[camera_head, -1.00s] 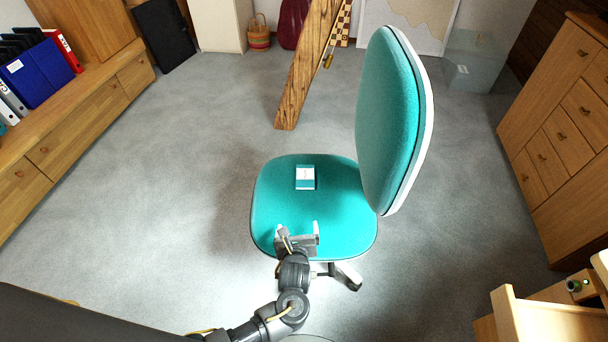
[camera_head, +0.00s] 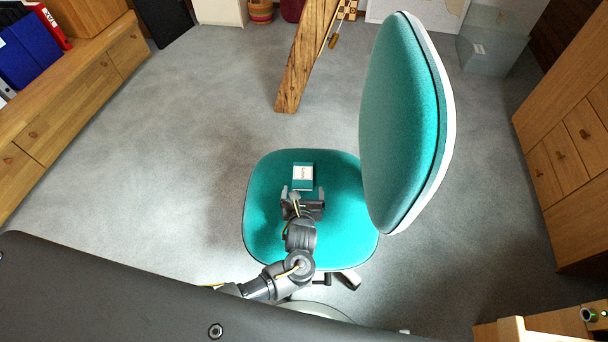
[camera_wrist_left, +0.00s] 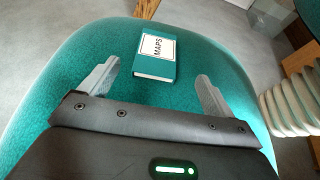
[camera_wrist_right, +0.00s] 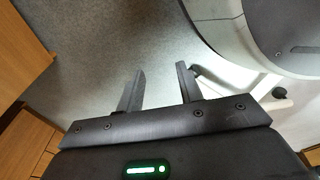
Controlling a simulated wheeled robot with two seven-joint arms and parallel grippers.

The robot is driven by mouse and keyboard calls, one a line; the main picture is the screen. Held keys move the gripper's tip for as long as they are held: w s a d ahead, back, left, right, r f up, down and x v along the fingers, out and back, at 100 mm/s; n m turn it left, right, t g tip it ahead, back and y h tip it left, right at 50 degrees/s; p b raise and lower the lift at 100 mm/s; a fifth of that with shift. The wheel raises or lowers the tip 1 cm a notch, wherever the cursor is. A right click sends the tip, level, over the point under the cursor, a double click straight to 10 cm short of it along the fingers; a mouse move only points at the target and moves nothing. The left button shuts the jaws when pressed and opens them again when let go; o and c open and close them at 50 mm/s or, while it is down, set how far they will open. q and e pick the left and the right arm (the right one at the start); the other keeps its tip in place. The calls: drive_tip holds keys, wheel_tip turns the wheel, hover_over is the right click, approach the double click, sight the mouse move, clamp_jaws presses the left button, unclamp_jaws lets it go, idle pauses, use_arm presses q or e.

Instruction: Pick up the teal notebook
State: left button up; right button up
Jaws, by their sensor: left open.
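The teal notebook (camera_head: 303,177) lies on the teal seat of the office chair (camera_head: 262,215). It has a white cover label, which reads MAPS in the left wrist view (camera_wrist_left: 156,57). My left gripper (camera_head: 303,190) is open and empty over the seat, just on the near side of the notebook. In the left wrist view the notebook is beyond the fingertips (camera_wrist_left: 156,75), lined up between them and slightly turned. My right gripper (camera_wrist_right: 158,74) is open and empty above the grey floor; it does not show in the head view.
The chair's backrest (camera_head: 402,130) rises right of the seat. A wooden timber (camera_head: 303,60) leans behind the chair. A low cabinet with binders (camera_head: 60,100) stands left, drawers (camera_head: 565,160) right. The grey floor around the chair is mostly clear.

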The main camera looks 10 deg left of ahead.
sight(303, 175)
use_arm(q)
drive_tip(key=b+x, duration=0.1)
drive_tip(key=x, duration=0.2)
drive_tip(key=shift+w+a+f, duration=0.15)
drive_tip(key=shift+w+f, duration=0.15)
drive_tip(key=shift+f, duration=0.05)
drive_tip(key=shift+w, duration=0.3)
use_arm(e)
drive_tip(key=w+r, duration=0.1)
drive_tip(key=w+a+r, duration=0.1)
drive_tip(key=w+r, duration=0.1)
drive_tip(key=shift+a+r, duration=0.15)
drive_tip(key=shift+a, duration=0.2)
use_arm(q)
drive_tip(key=b+x, duration=0.2)
drive_tip(key=x, duration=0.2)
drive_tip(key=shift+a+f, duration=0.15)
drive_tip(key=shift+a, duration=0.1)
drive_tip(key=shift+w+f, duration=0.1)
drive_tip(key=shift+w, duration=0.35)
use_arm(e)
wheel_tip(303, 175, up, 6)
drive_tip(key=w+a, duration=0.1)
drive_tip(key=w, duration=0.2)
drive_tip(key=shift+a+f+t, duration=0.15)
drive_tip(key=shift+f+t, duration=0.05)
drive_tip(key=shift+t, duration=0.1)
use_arm(q)
drive_tip(key=shift+c, duration=0.3)
drive_tip(key=c, duration=1)
